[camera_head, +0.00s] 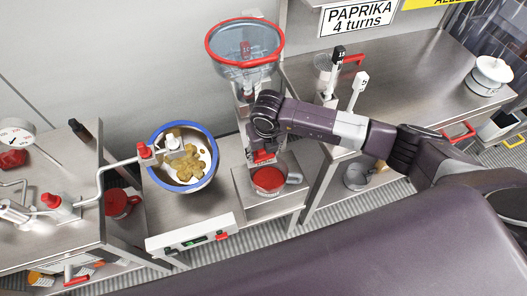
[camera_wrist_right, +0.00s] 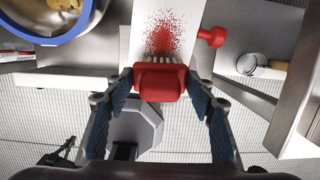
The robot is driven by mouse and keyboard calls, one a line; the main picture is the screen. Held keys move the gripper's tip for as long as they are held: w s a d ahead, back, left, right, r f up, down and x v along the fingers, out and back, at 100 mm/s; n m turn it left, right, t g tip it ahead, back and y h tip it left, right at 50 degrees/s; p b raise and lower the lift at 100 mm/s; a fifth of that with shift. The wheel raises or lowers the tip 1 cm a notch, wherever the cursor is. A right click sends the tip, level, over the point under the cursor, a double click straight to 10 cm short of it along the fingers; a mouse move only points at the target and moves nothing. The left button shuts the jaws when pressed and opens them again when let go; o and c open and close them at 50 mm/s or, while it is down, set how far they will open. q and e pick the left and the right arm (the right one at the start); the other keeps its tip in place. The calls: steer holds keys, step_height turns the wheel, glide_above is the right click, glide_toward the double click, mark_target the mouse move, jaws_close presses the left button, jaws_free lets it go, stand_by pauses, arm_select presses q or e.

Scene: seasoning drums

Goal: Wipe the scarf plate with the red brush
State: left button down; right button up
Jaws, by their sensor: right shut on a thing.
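My right gripper (camera_wrist_right: 161,82) is shut on the red brush (camera_wrist_right: 160,84) in the right wrist view, one finger on each side of its block. The pale bristles (camera_wrist_right: 163,63) point at the scarf plate (camera_wrist_right: 191,22), a white strip with red powder (camera_wrist_right: 165,36) scattered over its middle. The bristles lie at the powder's near edge; whether they touch the plate I cannot tell. In the head view my right gripper (camera_head: 261,148) is below the clear hopper (camera_head: 246,55) with its red rim, and the red brush (camera_head: 263,156) shows under it. My left gripper is not in view.
A blue-rimmed bowl (camera_head: 154,155) with yellowish pieces stands left of the gripper. A red knob (camera_wrist_right: 211,37) sits right of the plate. Benches flank both sides.

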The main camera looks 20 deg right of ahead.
steer(key=shift+w+f+b, duration=0.15)
steer(key=shift+f+b, duration=0.35)
steer(key=shift+f, duration=0.05)
